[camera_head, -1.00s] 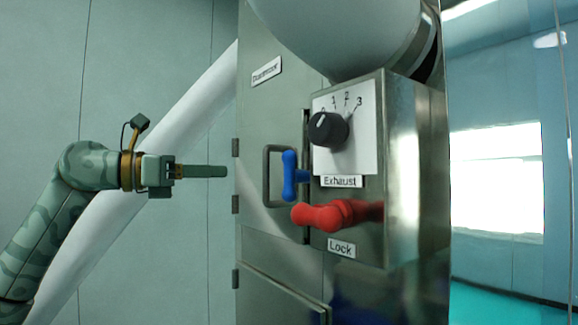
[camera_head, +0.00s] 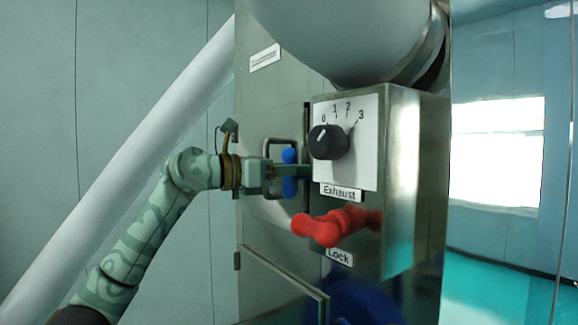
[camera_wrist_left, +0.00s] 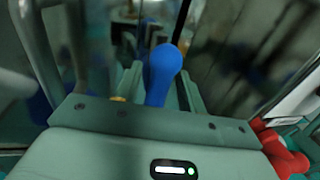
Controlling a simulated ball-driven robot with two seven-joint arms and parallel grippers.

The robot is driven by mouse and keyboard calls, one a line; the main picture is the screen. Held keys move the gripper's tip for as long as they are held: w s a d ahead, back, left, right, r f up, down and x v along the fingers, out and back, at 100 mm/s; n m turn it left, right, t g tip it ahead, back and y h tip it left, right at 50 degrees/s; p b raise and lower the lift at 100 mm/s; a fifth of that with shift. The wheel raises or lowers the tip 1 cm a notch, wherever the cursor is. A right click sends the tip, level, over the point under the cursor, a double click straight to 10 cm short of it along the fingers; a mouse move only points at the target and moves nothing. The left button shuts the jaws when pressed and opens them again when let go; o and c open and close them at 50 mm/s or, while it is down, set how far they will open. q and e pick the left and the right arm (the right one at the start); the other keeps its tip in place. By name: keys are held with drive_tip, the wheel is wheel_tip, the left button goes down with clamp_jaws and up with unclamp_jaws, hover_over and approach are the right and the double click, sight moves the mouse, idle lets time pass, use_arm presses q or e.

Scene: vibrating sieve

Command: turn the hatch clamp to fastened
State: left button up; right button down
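The blue clamp handle (camera_head: 289,186) stands upright at the edge of the grey hatch door, beside the door's metal loop handle (camera_head: 267,157). My left gripper (camera_head: 292,171) reaches in from the left across the blue handle and hides its middle. In the left wrist view the blue handle (camera_wrist_left: 163,72) stands between the two fingers of my left gripper (camera_wrist_left: 160,88), with a finger on each side. The fingers look apart, and I see narrow gaps beside the handle. My right gripper is not in view.
Close to the right is a metal control box (camera_head: 402,170) with a black Exhaust dial (camera_head: 328,142). A large grey cylinder (camera_head: 345,35) hangs above. Room is free to the left.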

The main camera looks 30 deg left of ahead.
use_arm(q)
clamp_jaws()
drive_tip(key=shift+n, duration=0.3)
drive_tip(key=n, duration=0.1)
drive_tip(key=n+b, duration=0.1)
drive_tip(key=shift+w+a+f+n+t, duration=0.1)
drive_tip(key=shift+a+n+t, duration=0.05)
drive_tip(key=shift+n+t, duration=0.2)
drive_tip(key=n+t+b, duration=0.1)
drive_tip(key=n, duration=0.5)
drive_tip(key=shift+a+b, duration=0.15)
drive_tip(key=shift+b, duration=0.15)
drive_tip(key=n, duration=0.2)
drive_tip(key=n+t+b, duration=0.1)
drive_tip(key=n, duration=0.2)
drive_tip(key=shift+w+a+f+y, duration=0.1)
drive_tip(key=shift+f+y, duration=0.1)
drive_tip(key=shift+y, duration=0.2)
drive_tip(key=shift+f+n+t+y+b, duration=0.1)
drive_tip(key=shift+n+t+y+b, duration=0.35)
drive_tip(key=shift+n, duration=1.05)
drive_tip(key=shift+f+n+y+b, duration=0.1)
drive_tip(key=shift+n+y+b, duration=0.15)
drive_tip(key=shift+n+b, duration=0.85)
drive_tip(key=shift+n+p, duration=0.35)
drive_tip(key=shift+n, duration=0.2)
